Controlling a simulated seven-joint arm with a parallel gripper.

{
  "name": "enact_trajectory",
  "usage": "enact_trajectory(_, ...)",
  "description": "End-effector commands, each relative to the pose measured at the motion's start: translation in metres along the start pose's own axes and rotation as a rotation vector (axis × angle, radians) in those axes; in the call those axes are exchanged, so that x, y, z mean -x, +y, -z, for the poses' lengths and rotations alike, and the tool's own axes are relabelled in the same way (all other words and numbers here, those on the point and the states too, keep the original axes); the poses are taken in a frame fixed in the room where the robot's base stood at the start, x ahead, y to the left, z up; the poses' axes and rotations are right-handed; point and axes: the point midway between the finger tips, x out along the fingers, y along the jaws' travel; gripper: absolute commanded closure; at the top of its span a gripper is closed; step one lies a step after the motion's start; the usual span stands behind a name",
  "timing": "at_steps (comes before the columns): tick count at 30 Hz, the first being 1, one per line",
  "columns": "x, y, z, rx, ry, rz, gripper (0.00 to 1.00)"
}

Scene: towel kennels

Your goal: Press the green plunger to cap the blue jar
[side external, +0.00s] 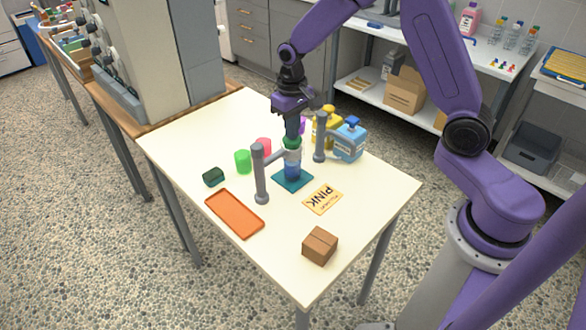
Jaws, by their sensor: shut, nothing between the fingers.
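The blue jar (291,172) stands upright on a teal square pad (292,181) near the middle of the white table. The green plunger (291,141) sits above the jar, held in a grey press frame with one post (260,175) at the left and another post (320,136) at the right. My gripper (292,133) is shut and empty, pointing down directly over the plunger. Its fingertips are at the plunger's top; I cannot tell whether they touch it. A pale section shows between the plunger and the jar, and I cannot make out the cap.
An orange tray (234,213), a dark green block (213,176) and a bright green cup (243,161) lie left of the press. A brown box (320,245) and a "PINK" card (323,199) lie in front.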

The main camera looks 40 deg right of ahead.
Motion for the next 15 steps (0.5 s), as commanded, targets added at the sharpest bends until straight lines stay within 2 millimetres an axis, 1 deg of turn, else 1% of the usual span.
enact_trajectory(2,-0.0033,0.0001,-0.0005,0.0,-0.002,-0.001,1.0)
enact_trajectory(8,-0.0033,0.0001,-0.0004,0.0,-0.002,0.0,1.0)
enact_trajectory(15,0.0021,0.0001,0.0,0.0,-0.001,0.0,1.0)
